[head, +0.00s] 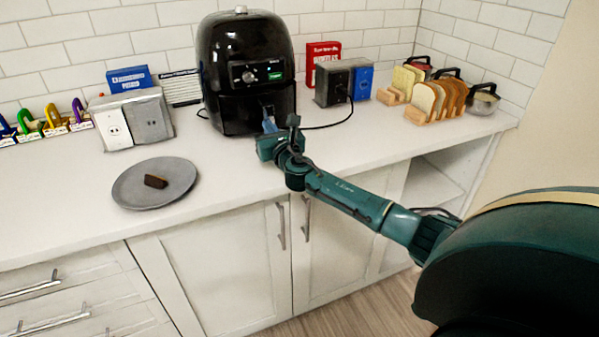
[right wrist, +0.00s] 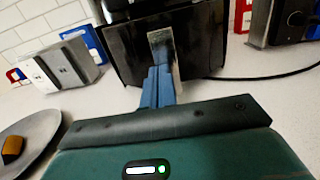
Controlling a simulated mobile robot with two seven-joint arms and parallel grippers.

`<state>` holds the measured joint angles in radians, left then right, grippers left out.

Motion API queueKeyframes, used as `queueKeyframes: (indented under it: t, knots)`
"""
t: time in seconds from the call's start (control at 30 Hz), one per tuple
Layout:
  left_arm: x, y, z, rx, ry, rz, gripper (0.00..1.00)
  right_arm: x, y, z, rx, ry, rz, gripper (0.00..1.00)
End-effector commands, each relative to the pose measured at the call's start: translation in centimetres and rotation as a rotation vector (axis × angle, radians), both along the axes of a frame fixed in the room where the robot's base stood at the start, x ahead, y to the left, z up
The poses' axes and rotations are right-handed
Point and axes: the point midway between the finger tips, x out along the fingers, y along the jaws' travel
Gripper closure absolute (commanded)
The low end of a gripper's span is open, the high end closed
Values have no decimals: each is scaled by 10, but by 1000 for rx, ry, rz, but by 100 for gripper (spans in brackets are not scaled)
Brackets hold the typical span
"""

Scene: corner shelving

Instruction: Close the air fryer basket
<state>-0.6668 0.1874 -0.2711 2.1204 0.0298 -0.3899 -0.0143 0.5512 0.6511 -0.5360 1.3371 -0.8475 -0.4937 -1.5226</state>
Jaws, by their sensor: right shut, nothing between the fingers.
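The black air fryer (head: 247,50) stands against the tiled wall on the counter. Its basket (head: 238,112) is at the lower front and also fills the top middle of the right wrist view (right wrist: 125,55). The basket looks in or nearly in; I cannot tell whether a gap is left. Its handle (right wrist: 163,48) points toward me. My right gripper (head: 269,123) is in front of the basket, with its blue fingers (right wrist: 157,88) shut and empty. The fingertips are at the handle's lower end; whether they touch is unclear. My left gripper is not in view.
A grey plate (head: 130,190) with a brown piece of food (head: 155,181) lies at the left. An outlet box (head: 133,120) stands left of the fryer. A black box (head: 335,86) and a bread rack (head: 436,101) stand right. A black cord (head: 335,121) crosses the counter.

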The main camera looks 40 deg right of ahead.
Motion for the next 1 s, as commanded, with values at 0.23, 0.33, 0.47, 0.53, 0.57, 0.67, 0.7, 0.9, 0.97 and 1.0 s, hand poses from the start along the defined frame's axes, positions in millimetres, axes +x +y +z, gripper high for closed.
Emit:
queueKeyframes:
  t: [0.23, 0.33, 0.47, 0.53, 0.57, 0.67, 0.7, 0.9, 0.97, 1.0]
  knots:
    - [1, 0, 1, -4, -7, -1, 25, 9, -2, -1, 0, 1, -1, 100]
    - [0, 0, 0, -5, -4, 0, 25, 10, -3, 0, 0, 0, -1, 100]
    - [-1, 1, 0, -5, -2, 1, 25, 10, -4, 2, 0, -3, -2, 100]
    - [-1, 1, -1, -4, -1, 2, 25, 10, -4, 3, 0, -4, -3, 100]
    - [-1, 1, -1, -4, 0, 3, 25, 10, -4, 3, 0, -4, -3, 100]
    - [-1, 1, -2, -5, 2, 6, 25, 11, -5, 4, 0, -6, -4, 100]
    - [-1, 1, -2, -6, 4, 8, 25, 10, -5, 4, 0, -6, -5, 100]
    - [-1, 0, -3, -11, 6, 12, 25, 10, -8, 4, 1, -6, -5, 100]
    - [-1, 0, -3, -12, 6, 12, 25, 9, -9, 3, 1, -6, -4, 100]
    - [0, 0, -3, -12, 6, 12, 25, 9, -10, 2, 0, -5, -3, 100]
